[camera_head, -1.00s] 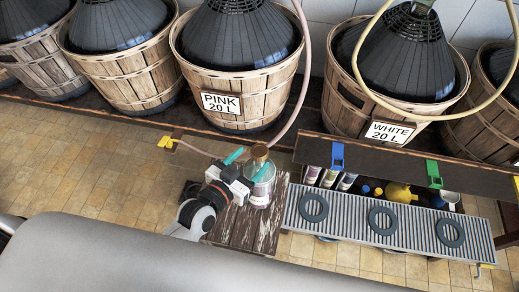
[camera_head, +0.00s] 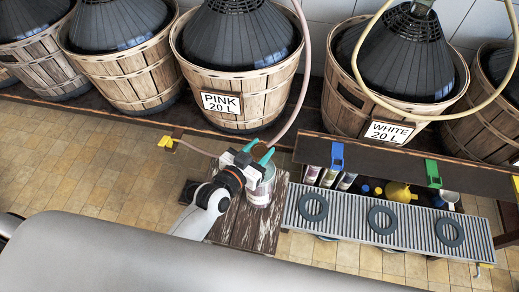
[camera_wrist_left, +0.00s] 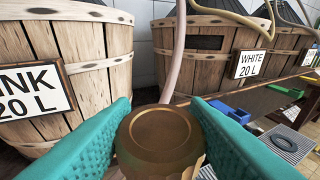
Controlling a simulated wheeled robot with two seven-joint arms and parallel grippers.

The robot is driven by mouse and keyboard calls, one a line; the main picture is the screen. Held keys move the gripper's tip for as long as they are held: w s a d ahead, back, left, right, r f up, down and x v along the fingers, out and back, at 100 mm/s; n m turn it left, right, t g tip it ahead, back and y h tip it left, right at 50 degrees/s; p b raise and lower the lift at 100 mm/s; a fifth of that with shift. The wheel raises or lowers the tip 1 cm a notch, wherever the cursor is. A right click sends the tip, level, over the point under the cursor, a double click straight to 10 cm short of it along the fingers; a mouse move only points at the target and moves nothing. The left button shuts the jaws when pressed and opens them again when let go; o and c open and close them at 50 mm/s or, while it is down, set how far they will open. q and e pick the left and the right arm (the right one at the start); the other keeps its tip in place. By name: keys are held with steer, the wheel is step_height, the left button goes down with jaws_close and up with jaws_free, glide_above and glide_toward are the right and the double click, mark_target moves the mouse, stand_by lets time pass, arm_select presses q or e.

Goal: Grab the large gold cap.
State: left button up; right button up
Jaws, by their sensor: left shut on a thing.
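The large gold cap (camera_wrist_left: 160,134) is round, with a shallow rim on its top. It fills the lower middle of the left wrist view, between two teal finger pads. My left gripper (camera_head: 259,151) is shut on the cap, one pad on each side. In the head view it is at the top of a clear jar (camera_head: 262,188) with a label, standing on a dark wooden stand (camera_head: 235,222). The fingers and wrist mostly hide the cap there, so I cannot tell whether it still touches the jar. My right gripper is not in view.
Wooden baskets with dark demijohns stand behind, one with a PINK sign (camera_head: 221,103) and one with a WHITE sign (camera_head: 389,132). A pink hose (camera_head: 302,85) hangs close behind the jar. A grey grate (camera_head: 345,215) with dark rings lies to the right.

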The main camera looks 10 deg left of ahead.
mark_target(259, 150)
arm_select(q)
step_height(259, 150, up, 10)
steer(key=shift+p, duration=0.75)
